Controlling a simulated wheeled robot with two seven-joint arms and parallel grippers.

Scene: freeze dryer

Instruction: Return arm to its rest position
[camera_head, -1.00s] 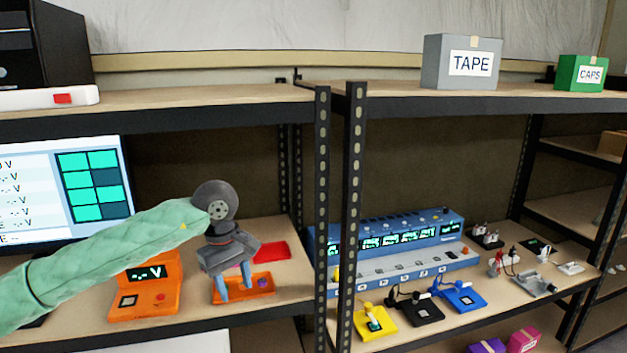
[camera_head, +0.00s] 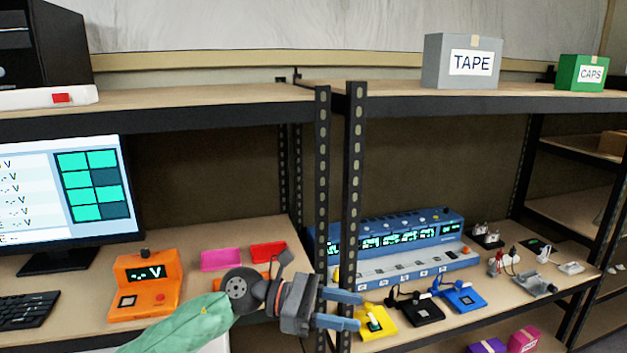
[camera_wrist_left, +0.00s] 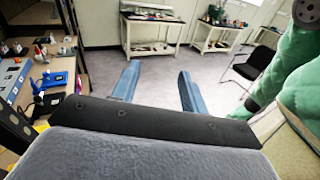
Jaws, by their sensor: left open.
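My left arm, in a green sleeve, comes in from the bottom left in the head view. My left gripper (camera_head: 343,309) is open and empty, with its blue fingers pointing right, in front of the shelf uprights. In the left wrist view the two blue fingers (camera_wrist_left: 159,88) are spread apart over the grey floor, with nothing between them. My right gripper is not in view.
The shelf upright (camera_head: 354,210) stands close behind the gripper. An orange meter (camera_head: 145,285), a pink tray (camera_head: 221,259) and a red tray (camera_head: 268,252) are on the left shelf. A yellow block (camera_head: 374,324) sits near the fingertips. The wrist view shows open floor (camera_wrist_left: 220,68).

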